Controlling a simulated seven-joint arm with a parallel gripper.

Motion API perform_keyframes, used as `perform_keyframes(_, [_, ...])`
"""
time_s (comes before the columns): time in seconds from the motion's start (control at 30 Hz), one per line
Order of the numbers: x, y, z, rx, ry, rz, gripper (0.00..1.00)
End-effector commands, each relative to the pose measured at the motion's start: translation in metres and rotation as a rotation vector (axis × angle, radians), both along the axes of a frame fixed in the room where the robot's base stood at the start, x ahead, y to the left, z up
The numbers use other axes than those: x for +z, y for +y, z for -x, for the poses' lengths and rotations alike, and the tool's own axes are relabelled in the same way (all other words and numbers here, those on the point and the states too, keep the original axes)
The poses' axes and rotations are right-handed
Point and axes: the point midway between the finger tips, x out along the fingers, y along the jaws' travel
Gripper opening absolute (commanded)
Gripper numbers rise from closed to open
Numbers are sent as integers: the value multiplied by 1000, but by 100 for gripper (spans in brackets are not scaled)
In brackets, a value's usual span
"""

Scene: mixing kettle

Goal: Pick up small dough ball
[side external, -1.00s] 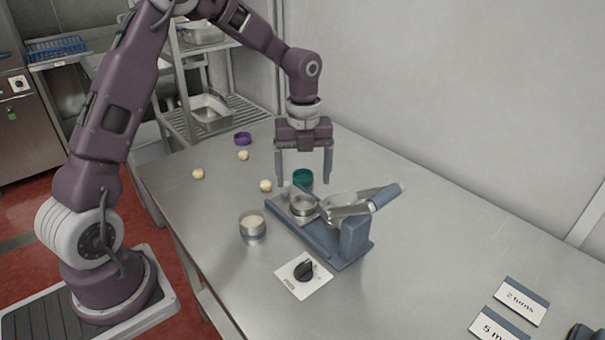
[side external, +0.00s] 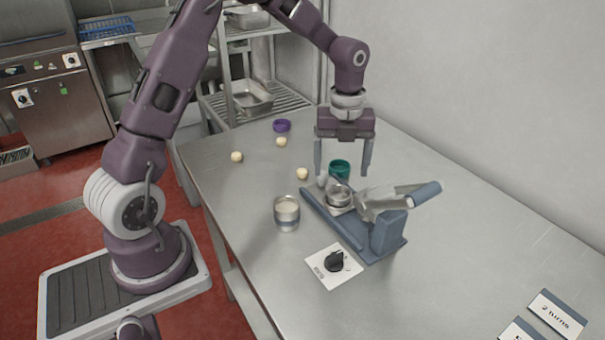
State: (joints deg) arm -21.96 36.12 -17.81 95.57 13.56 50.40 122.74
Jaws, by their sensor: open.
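Three pale dough balls lie on the steel table (side external: 470,235): one on the left (side external: 236,156), one farther back (side external: 281,141) and one nearest the press (side external: 302,173). They look close in size, so I cannot tell which is the small one. A pale spot beside the left fingertip is too small to make out.
A blue-grey press (side external: 385,235) with a round metal cup (side external: 340,194) and a raised handle stands below my gripper. Nearby are a green ring (side external: 340,168), a metal tin (side external: 287,215) and a dial plate (side external: 333,265). A purple ring (side external: 281,125) lies at the back. The table's right side is mostly clear.

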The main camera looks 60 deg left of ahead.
Motion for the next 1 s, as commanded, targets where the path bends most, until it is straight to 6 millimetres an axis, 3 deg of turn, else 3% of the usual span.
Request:
perform_keyframes(0.4, [0,0,0,0,0,0,82])
perform_keyframes(0.43, [0,0,0,0,0,0,80])
perform_keyframes(0.57, [0,0,0,0,0,0,54])
perform_keyframes(0.83, [0,1,0,5,0,0,53])
perform_keyframes(0.87, [-1,8,-1,34,1,-1,53])
perform_keyframes(1.0, [-11,104,4,450,4,1,53])
